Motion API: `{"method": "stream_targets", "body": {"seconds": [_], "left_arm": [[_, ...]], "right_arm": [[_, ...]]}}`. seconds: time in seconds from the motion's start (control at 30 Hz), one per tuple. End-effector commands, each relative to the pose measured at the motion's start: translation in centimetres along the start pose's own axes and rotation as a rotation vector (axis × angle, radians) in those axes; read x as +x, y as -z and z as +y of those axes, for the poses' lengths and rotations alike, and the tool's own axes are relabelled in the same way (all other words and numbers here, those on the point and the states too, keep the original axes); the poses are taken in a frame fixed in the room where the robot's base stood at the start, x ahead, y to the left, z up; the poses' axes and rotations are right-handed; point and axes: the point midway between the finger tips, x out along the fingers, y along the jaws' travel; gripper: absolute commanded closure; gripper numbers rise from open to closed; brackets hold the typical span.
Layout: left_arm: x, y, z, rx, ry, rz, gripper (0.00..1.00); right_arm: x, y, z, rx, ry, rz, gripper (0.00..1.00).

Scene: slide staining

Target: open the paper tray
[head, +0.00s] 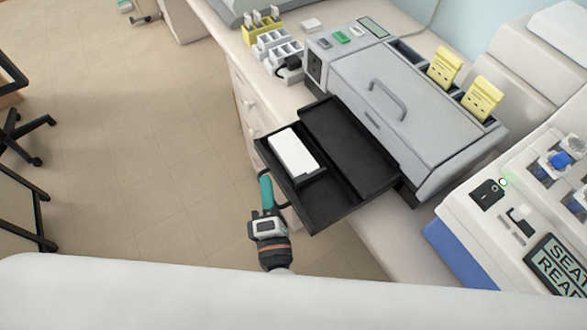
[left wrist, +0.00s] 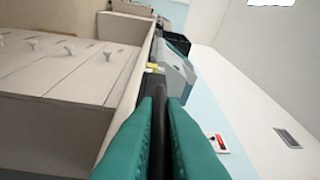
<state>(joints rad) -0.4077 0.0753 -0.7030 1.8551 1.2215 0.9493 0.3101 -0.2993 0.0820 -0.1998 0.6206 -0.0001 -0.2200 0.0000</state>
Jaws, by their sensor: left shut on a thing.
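The black paper tray (head: 350,200) sticks well out of the front of the grey machine (head: 390,100), over the counter edge. A white block (head: 294,152) lies in its left part; the rest of the tray floor looks bare. My left gripper (head: 266,190) is at the tray's front edge, its teal fingers shut on the tray's dark handle (head: 276,203). In the left wrist view the two teal fingers (left wrist: 160,115) close around a dark bar. The fingers hide part of the handle. My right gripper is not in view.
Yellow and white racks (head: 264,28) stand on the counter behind the tray. Yellow packets (head: 445,66) stand in the machine's top. A white device with a screen (head: 557,262) is at the right. The floor (head: 140,130) left of the counter is open; a chair (head: 22,140) stands at far left.

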Motion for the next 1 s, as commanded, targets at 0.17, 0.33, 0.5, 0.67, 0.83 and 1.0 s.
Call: {"method": "stream_targets", "body": {"seconds": [0.17, 0.33, 0.5, 0.67, 0.83, 1.0], "left_arm": [[-0.8, -1.7, -0.2, 0.000, -0.004, 0.000, 1.00], [-0.8, -1.7, -0.2, -0.002, -0.003, 0.000, 1.00], [-0.8, -1.7, -0.2, -0.002, -0.004, 0.000, 0.83], [-0.8, -1.7, -0.2, -0.002, -0.002, 0.000, 0.69], [-0.7, -1.7, -0.3, -0.002, -0.001, 0.000, 0.69], [-1.8, -1.7, -0.1, -0.002, -0.003, 0.000, 0.69]], "right_arm": [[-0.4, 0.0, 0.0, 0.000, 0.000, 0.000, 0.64], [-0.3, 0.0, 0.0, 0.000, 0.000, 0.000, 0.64], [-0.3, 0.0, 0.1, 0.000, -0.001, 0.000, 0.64], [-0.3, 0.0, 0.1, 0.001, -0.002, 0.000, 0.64], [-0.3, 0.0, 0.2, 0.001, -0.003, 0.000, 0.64], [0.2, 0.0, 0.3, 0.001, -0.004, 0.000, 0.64]]}}
